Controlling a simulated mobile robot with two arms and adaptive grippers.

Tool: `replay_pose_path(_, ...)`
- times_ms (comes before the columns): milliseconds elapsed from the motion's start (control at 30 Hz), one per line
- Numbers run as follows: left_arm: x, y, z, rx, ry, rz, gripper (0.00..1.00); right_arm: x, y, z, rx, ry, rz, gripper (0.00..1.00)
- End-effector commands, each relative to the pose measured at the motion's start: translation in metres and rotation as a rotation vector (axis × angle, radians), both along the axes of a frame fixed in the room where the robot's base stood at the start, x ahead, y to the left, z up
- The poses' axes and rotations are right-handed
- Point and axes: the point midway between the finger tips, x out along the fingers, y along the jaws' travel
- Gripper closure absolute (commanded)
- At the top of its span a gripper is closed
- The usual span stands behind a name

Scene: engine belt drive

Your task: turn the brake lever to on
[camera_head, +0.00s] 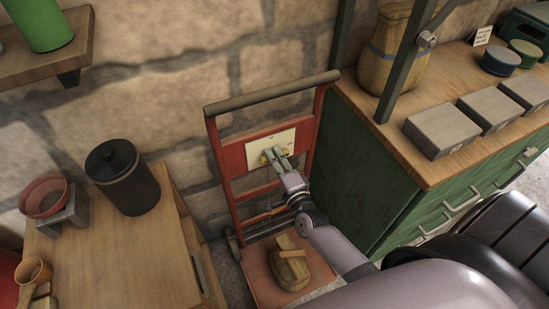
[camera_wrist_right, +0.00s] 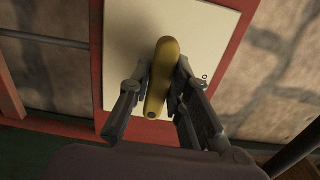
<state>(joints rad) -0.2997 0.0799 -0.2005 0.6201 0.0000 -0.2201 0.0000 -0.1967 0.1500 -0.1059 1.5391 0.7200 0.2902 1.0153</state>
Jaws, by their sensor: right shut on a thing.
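The brake lever (camera_wrist_right: 160,80) is a yellow bar on a cream plate (camera_head: 290,138). The plate is fixed to the red frame of a hand cart (camera_head: 233,158). In the right wrist view the lever stands nearly upright, its top leaning slightly right. My right gripper (camera_wrist_right: 156,92) is shut on the lever, one finger on each side. In the head view my right gripper (camera_head: 275,156) reaches the plate and hides most of the lever. The markings on the plate are mostly hidden or too small to read. My left gripper is not in view.
A green cabinet (camera_head: 360,165) with grey boxes stands close on the right. A wooden bench (camera_head: 120,250) with a dark canister (camera_head: 122,178) stands on the left. A stone wall is behind.

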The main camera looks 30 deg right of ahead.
Motion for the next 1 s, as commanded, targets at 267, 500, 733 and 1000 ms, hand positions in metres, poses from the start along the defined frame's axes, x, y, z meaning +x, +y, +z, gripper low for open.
replay_pose_path(267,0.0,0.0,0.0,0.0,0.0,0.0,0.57,0.0,0.0,-0.001,0.0,0.001,0.0,0.71)
replay_pose_path(500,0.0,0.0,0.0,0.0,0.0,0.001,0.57,0.0,0.0,0.0,0.0,0.001,0.0,0.63)
replay_pose_path(733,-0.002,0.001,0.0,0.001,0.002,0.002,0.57,-0.005,0.0,-0.001,-0.001,0.002,0.0,0.63)
replay_pose_path(1000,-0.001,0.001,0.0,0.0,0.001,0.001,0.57,-0.053,0.003,-0.002,-0.001,0.005,0.001,0.63)
